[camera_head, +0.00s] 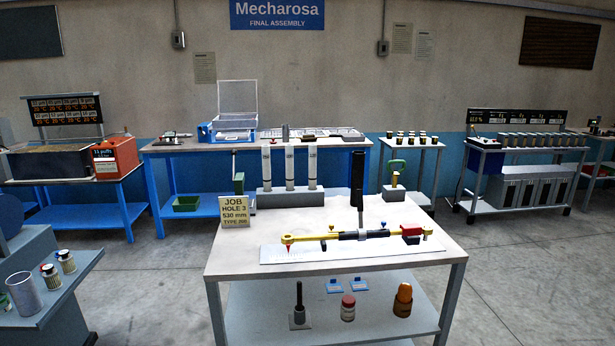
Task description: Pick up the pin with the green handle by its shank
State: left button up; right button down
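A green looped handle (397,165) stands upright at the back right of the near table. A short yellowish shank (394,180) shows below it, and its lower end meets a small grey block (393,194). I cannot tell how far the shank goes into the block. A second green piece, a small block (239,183) below a thin grey post, shows at the table's back left; its exact form is too small to tell. Neither of my grippers is in view, and nothing is seen touching the green handle.
On the near table (225,262) lies a yellow and black bar tool (361,235) with an upright black grip (357,180). Three pale cylinders (289,168) stand in a grey base left of the green handle. A job sign (235,211) stands at the left. The front strip is clear.

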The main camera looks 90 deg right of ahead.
aim_at(395, 174)
jog(key=u, duration=0.4)
jog(key=i, duration=0.15)
jog(key=z, duration=2)
jog(key=i, duration=0.4)
jog(key=z, duration=1.3)
jog(key=k, duration=0.5)
jog(key=z, duration=0.5)
